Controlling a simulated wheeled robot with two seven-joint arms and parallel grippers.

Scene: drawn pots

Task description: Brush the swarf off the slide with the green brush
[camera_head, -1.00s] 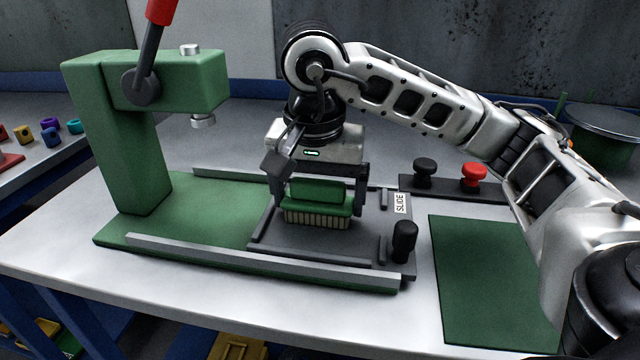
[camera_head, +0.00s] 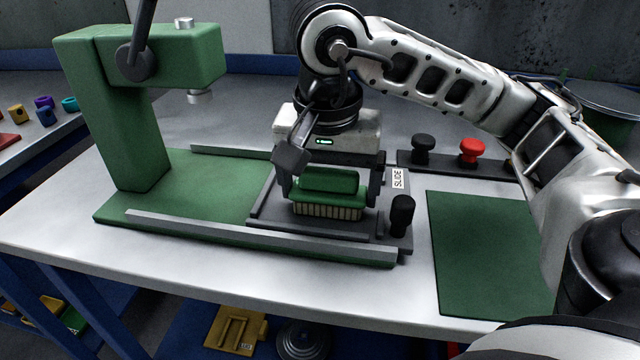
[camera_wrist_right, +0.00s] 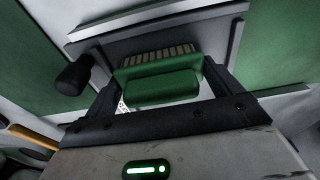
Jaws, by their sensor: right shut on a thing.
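The green brush (camera_head: 330,186) has pale bristles along its lower edge and sits over the front part of the grey slide (camera_head: 275,208). My right gripper (camera_head: 332,180) is shut on the brush from above, bristles pointing down. The right wrist view shows the brush (camera_wrist_right: 160,80) between both fingers, its bristles at or just over the slide plate (camera_wrist_right: 200,28); contact cannot be told. No swarf can be made out; the brush and gripper hide part of the slide. My left gripper is not in view.
A black knob (camera_head: 402,214) is at the slide's right end. Black and red buttons (camera_head: 471,152) stand behind. A green mat (camera_head: 490,255) lies clear at right.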

